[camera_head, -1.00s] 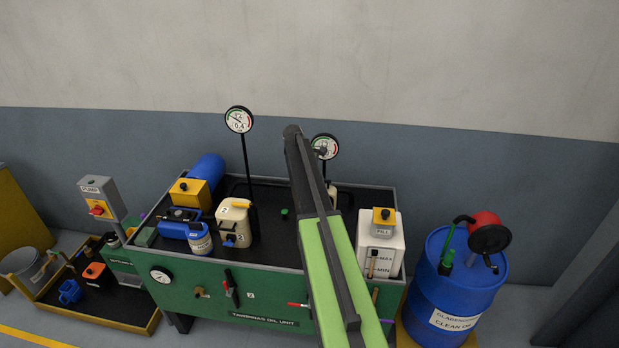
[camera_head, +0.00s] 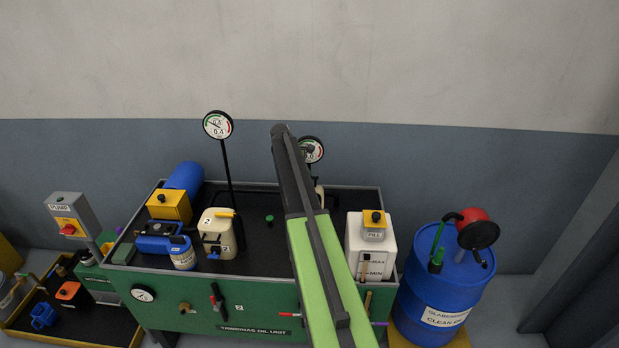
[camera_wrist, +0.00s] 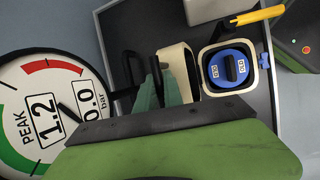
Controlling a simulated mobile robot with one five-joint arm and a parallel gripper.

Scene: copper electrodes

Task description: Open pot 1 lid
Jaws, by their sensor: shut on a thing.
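In the wrist view a cream pot (camera_wrist: 203,86) has a square opening with a blue round cap (camera_wrist: 230,69) inside. A cream lid-like part (camera_wrist: 188,52) stands beside the opening. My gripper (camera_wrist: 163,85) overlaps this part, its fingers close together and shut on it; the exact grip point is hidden. A yellow lever (camera_wrist: 258,15) sticks out beyond the opening. In the head view my arm covers most of this pot and the gripper itself does not show clearly. Another cream pot (camera_head: 211,231), marked 2, stands left of my arm.
A round gauge (camera_wrist: 37,110) fills the left of the wrist view, close to my gripper. A blue drum (camera_head: 440,300) stands at right.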

